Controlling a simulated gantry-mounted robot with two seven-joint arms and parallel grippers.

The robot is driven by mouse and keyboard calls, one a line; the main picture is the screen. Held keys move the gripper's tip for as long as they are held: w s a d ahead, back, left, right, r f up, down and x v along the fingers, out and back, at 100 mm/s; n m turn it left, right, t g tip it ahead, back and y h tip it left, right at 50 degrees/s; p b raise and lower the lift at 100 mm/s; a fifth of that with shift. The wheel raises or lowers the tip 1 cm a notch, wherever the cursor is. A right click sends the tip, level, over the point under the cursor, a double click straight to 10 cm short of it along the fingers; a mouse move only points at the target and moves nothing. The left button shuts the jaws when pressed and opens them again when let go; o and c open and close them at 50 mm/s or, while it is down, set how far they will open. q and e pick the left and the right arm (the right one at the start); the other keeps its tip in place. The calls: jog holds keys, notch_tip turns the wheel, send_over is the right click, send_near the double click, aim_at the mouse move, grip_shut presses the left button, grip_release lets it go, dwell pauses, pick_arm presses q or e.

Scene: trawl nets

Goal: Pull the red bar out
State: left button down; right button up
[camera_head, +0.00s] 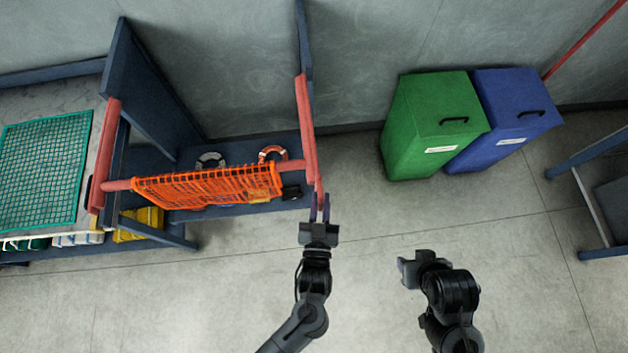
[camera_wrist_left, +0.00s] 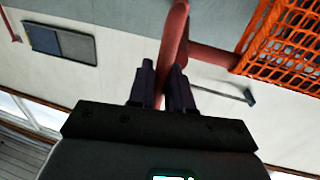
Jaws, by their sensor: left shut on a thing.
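The red bar (camera_head: 306,130) runs along the front edge of the right-hand dark blue panel, and its near end reaches my left gripper (camera_head: 320,207). In the left wrist view the bar (camera_wrist_left: 174,40) passes between the two dark fingers of the left gripper (camera_wrist_left: 163,88), which is shut on it. A red crossbar (camera_head: 118,186) meets it from the left and carries an orange net (camera_head: 208,186); both show at the upper right of the wrist view. My right gripper (camera_head: 408,270) hangs over bare floor, apart from everything; its jaw opening is unclear.
A table with a green net (camera_head: 45,165) stands at the left. A yellow crate (camera_head: 138,224) and life rings (camera_head: 272,153) sit near the rack. A green bin (camera_head: 432,125) and a blue bin (camera_head: 512,115) stand at the back right. The floor in front is clear.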

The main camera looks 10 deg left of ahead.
pick_arm(q)
jog(key=c, duration=1.2)
grip_release()
jog(key=shift+w, duration=0.1)
jog(key=s, duration=0.7)
jog(key=s+b, duration=0.1)
jog(key=s, duration=0.3)
jog(key=shift+d, duration=0.25)
jog(key=shift+w, duration=0.1)
